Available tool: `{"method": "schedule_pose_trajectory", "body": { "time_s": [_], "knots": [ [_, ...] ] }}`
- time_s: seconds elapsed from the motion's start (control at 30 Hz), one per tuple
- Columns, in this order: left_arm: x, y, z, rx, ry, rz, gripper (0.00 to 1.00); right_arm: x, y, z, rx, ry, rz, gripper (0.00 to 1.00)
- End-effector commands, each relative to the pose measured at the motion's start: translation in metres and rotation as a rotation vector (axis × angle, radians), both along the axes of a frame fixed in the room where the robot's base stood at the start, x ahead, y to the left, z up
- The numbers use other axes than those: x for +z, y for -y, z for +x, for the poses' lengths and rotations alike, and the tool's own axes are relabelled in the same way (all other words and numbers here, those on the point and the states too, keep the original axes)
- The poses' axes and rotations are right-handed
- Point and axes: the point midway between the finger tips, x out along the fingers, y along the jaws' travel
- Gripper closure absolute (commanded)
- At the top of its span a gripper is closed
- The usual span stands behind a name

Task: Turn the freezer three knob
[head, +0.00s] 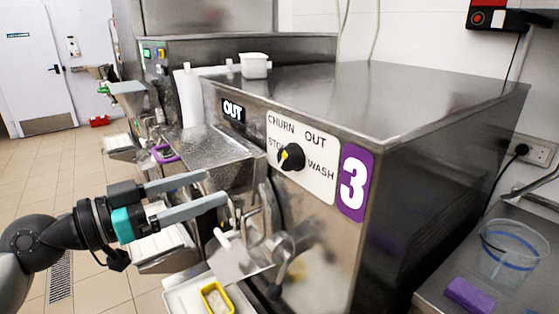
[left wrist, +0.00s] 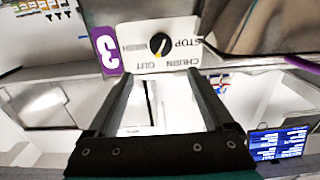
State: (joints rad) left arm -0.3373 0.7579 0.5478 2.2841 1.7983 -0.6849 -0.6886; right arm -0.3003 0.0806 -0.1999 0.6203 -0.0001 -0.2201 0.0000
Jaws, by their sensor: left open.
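The freezer three knob (head: 291,157) is a black dial with a yellow pointer on a white plate (head: 313,179) marked CHURN, OUT, STOP and WASH. A purple label with a white 3 (head: 354,183) is beside it on the steel freezer (head: 405,120). My left gripper (head: 218,188) is open and empty, to the left of the knob and a little lower, apart from it. In the left wrist view the knob (left wrist: 159,45) shows upside down beyond the spread fingers (left wrist: 162,85). My right gripper is not in view.
A steel spout with handles (head: 262,215) juts from the freezer front below the plate. A yellow container (head: 217,298) stands low in front. A clear jug (head: 508,250) and a purple sponge (head: 468,295) are on the right counter. Open floor lies at the left.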

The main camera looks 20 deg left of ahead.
Motion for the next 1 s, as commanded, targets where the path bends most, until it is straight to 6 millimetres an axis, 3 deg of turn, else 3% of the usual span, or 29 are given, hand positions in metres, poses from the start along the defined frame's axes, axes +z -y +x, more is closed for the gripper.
{"method": "schedule_pose_trajectory", "body": {
  "time_s": [0.67, 1.0],
  "knots": [
    [0.003, 0.043, 0.057, 0.003, -0.001, -0.003, 0.14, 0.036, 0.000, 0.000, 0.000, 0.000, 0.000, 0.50],
    [0.003, 0.073, 0.095, 0.004, -0.001, -0.006, 0.14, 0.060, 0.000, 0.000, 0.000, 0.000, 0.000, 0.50]
  ]
}}
